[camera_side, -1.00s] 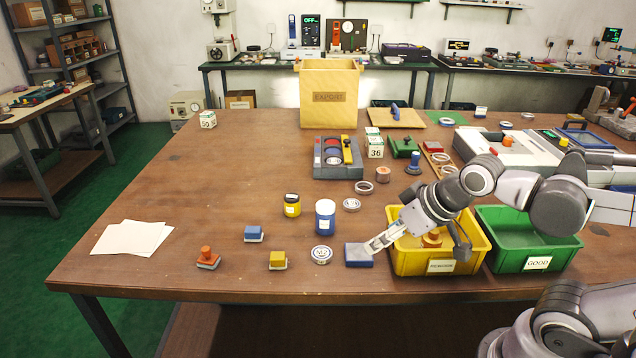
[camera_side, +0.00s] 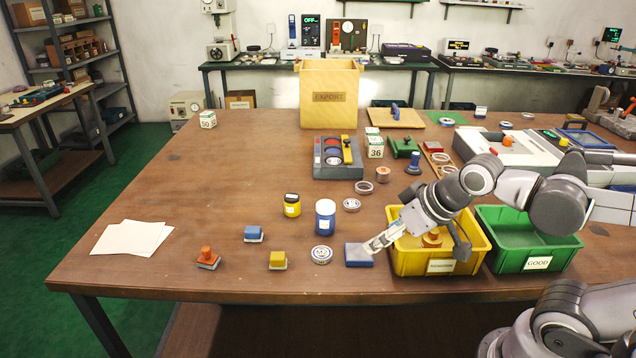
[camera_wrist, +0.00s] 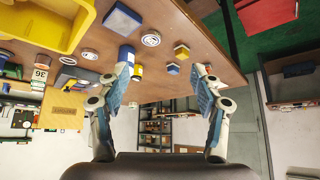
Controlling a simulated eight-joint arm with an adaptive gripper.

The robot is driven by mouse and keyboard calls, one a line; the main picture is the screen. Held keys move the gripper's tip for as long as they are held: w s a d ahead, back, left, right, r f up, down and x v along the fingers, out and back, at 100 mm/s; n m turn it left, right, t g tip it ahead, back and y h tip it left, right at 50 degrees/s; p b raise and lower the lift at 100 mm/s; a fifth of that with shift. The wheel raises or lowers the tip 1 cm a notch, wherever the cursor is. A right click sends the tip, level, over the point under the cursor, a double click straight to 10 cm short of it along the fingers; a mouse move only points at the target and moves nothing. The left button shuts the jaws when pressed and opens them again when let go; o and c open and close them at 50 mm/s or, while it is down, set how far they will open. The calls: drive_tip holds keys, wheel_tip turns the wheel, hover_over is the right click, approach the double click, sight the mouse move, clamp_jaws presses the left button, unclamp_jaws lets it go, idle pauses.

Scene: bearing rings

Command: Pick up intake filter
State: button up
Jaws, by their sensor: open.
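My gripper (camera_side: 374,246) is open and empty, beside the dark blue flat box (camera_side: 358,255) at the left of the yellow bin (camera_side: 408,264). In the wrist view my gripper's fingers (camera_wrist: 163,72) are spread wide, with nothing between them. The blue flat box (camera_wrist: 122,19) shows at the top of that view, beyond the fingers. An orange round part (camera_side: 432,240) sits inside the yellow bin, partly hidden by my arm.
A green bin (camera_side: 537,264) labelled GOOD stands right of the yellow one. A round tin (camera_side: 321,254), a blue jar (camera_side: 325,218), a yellow jar (camera_side: 292,206) and a yellow block (camera_side: 278,261) stand left of my gripper. The table's left side is mostly clear.

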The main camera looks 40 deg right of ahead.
drive_tip(key=shift+r, duration=0.1)
drive_tip(key=w+d+r+m+g, duration=0.15)
drive_tip(key=w+r, duration=0.25)
drive_tip(key=w, duration=0.4)
drive_tip(key=m+g+h, duration=0.2)
drive_tip(key=m+h, duration=0.1)
drive_tip(key=m, duration=0.4)
hover_over(292, 198)
drive_tip(key=s+a, duration=0.2)
wheel_tip(292, 198, down, 11)
drive_tip(key=shift+s+x, duration=0.15)
drive_tip(key=shift+x, duration=2.7)
drive_tip(key=shift+s+x, duration=0.15)
drive_tip(key=shift+x, duration=2.7)
drive_tip(key=shift+f, duration=0.1)
drive_tip(key=c, duration=1.3)
